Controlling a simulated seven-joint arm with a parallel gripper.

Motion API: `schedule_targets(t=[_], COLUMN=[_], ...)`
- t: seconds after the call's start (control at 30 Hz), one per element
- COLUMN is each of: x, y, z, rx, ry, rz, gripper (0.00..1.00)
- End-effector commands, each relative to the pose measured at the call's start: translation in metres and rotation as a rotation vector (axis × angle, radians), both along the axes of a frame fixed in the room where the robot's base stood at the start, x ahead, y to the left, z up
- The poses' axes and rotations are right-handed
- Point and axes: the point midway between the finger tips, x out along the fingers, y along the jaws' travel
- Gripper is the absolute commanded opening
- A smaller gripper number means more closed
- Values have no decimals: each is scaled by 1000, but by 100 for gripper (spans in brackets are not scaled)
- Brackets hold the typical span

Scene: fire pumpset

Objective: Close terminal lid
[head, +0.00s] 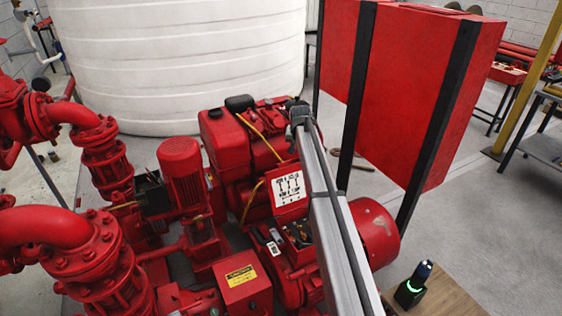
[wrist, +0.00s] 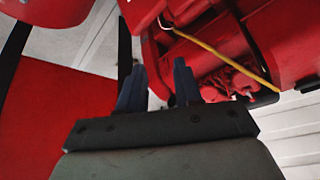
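The terminal lid (head: 289,189) stands raised, with a white wiring-diagram label on its inner face. Below it is the open terminal box (head: 283,254), with terminals and wires showing inside. My gripper (head: 297,104) is beyond and above the lid, over the far side of the red machine, and is seen small and partly hidden by my arm. In the wrist view, the two blue-grey fingers of my gripper (wrist: 157,72) stand apart with nothing held between them. I cannot make out the lid for certain in the wrist view.
A red motor end (head: 375,234) lies right of the terminal box. A tall red cabinet (head: 400,90) stands close to the right of my gripper. A yellow cable (wrist: 215,52) runs over the machine. Flanged red pipes (head: 105,165) fill the left. A white tank (head: 180,60) stands behind.

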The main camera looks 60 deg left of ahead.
Motion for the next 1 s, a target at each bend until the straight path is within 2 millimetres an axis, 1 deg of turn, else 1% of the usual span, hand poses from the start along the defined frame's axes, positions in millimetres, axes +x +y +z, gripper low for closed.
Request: schedule_targets(t=[0.03, 0.17, 0.27, 0.3, 0.43, 0.5, 0.6, 0.7, 0.8, 0.87, 1.0], x=[-12, -41, -71, -84, -123, -141, -161, -172, -175, -172, -160], y=[9, 17, 24, 27, 33, 35, 36, 36, 34, 32, 27], z=[-2, -6, -3, 0, 15, 25, 36, 43, 44, 41, 29], rx=[-38, -145, -225, -249, -292, -290, -276, -263, -255, -254, -256], ry=[-9, -54, -122, -158, -291, -355, -427, -471, -488, -491, -489], rz=[-30, -159, -298, -363, -577, -674, -779, -842, -868, -872, -871], gripper=[34, 34, 34, 34, 34, 34, 34, 34, 34, 34, 34])
